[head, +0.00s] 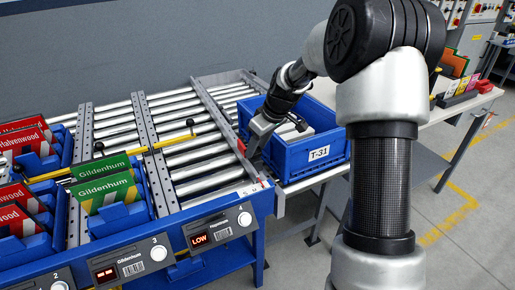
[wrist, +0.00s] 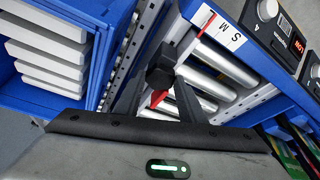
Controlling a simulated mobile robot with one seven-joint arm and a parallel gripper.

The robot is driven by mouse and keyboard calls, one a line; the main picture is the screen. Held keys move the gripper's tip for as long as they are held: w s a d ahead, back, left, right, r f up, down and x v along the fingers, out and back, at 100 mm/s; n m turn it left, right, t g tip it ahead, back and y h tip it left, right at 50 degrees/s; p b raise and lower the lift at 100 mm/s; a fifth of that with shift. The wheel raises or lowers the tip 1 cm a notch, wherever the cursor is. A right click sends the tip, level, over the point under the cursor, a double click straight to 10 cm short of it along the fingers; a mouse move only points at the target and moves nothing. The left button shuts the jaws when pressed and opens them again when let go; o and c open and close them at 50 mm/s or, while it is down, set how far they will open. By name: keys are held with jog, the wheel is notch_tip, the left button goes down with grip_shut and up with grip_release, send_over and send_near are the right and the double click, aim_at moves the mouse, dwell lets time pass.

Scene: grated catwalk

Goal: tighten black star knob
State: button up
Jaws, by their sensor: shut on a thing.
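The black star knob (wrist: 160,76) sits at the end of a side rail of the roller lane, beside a size label in the wrist view. A red pointer (wrist: 158,97) shows just below it. My gripper (wrist: 162,84) reaches down to the knob, with one dark finger on each side, shut on it. In the head view my gripper (head: 251,150) is at the rail between the rollers and the blue T-31 bin, and its fingers mostly hide the knob. How far the knob is screwed in cannot be told.
The blue T-31 bin (head: 315,158) with pale items stands close on the right of my gripper. Metal rollers (head: 190,144) fill the lane to the left. Green Gildenhum packs (head: 106,188) stand farther left. A display reading LOW (head: 199,239) is on the front panel.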

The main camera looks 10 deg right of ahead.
jog(key=shift+s+a+m+t+h, duration=0.15)
jog(key=shift+m+h, duration=0.2)
jog(key=shift+m, duration=0.55)
jog(key=shift+w+a+m+t+h, duration=0.15)
jog(key=shift+m+h, duration=0.2)
jog(key=shift+m, duration=0.55)
jog(key=shift+s+d, duration=0.1)
jog(key=shift+d, duration=0.05)
jog(key=o, duration=1)
jog(key=shift+o, duration=0.2)
jog(key=shift+r, duration=0.1)
jog(key=p+v, duration=0.2)
jog(key=v, duration=1.5)
jog(key=shift+s+p, duration=0.15)
jog(key=shift+p, duration=0.25)
jog(key=shift+r, duration=0.1)
